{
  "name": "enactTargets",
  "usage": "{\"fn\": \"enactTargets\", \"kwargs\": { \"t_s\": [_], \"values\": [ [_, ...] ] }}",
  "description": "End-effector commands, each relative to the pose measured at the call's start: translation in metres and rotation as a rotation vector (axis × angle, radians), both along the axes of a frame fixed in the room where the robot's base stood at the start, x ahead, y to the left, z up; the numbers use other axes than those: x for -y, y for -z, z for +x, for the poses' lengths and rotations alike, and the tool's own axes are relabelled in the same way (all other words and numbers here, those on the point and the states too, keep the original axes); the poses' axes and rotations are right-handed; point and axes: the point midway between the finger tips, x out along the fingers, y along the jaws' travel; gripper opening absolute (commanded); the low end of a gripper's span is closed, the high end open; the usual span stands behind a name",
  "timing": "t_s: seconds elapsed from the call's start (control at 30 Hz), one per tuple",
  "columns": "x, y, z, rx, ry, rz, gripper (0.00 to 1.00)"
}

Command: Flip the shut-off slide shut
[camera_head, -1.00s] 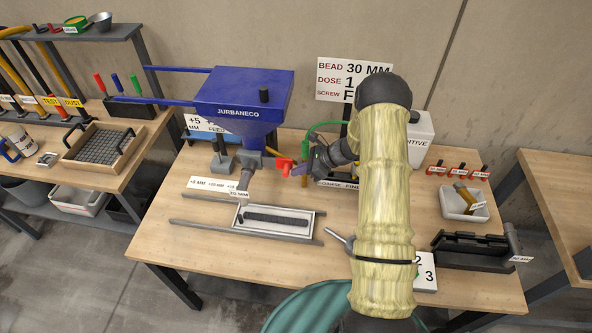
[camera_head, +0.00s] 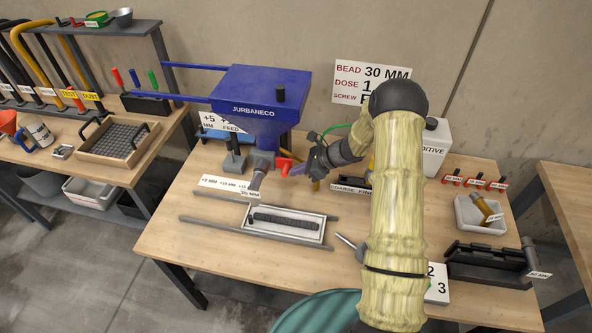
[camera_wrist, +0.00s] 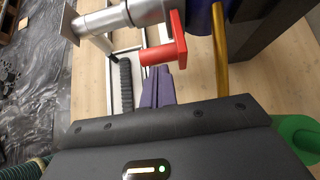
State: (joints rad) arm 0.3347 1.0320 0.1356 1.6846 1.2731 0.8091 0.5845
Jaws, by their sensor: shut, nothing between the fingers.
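The shut-off slide, a red handle (camera_head: 284,164), is at the right side of the blue hopper's (camera_head: 258,105) outlet. In the wrist view the red slide (camera_wrist: 172,45) has an upright plate and a round knob, beside the metal outlet pipe (camera_wrist: 120,18). My gripper (camera_head: 299,170) is right of the slide. Its purple fingers (camera_wrist: 157,88) are shut and empty, with tips close to the red knob. I cannot tell whether they touch it.
A tray with a dark printed bead (camera_head: 285,237) lies on rails below the outlet. A yellow rod (camera_wrist: 220,50) stands just right of the slide in the wrist view. A white additive container (camera_head: 436,148) and small red-based items (camera_head: 476,182) are farther right.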

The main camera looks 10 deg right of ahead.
Motion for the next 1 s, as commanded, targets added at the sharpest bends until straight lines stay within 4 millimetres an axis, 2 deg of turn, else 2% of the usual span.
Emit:
{"fn": "enactTargets", "kwargs": {
  "t_s": [0.2,0.53,0.73,1.0],
  "values": [
    [0.039,0.008,-0.008,-0.002,0.01,-0.006,0.0],
    [0.081,-0.036,-0.027,-0.001,0.002,-0.008,0.0],
    [0.097,-0.052,-0.035,-0.004,-0.004,-0.008,0.0],
    [0.1,-0.055,-0.036,-0.004,-0.003,-0.007,0.0]
  ]
}}
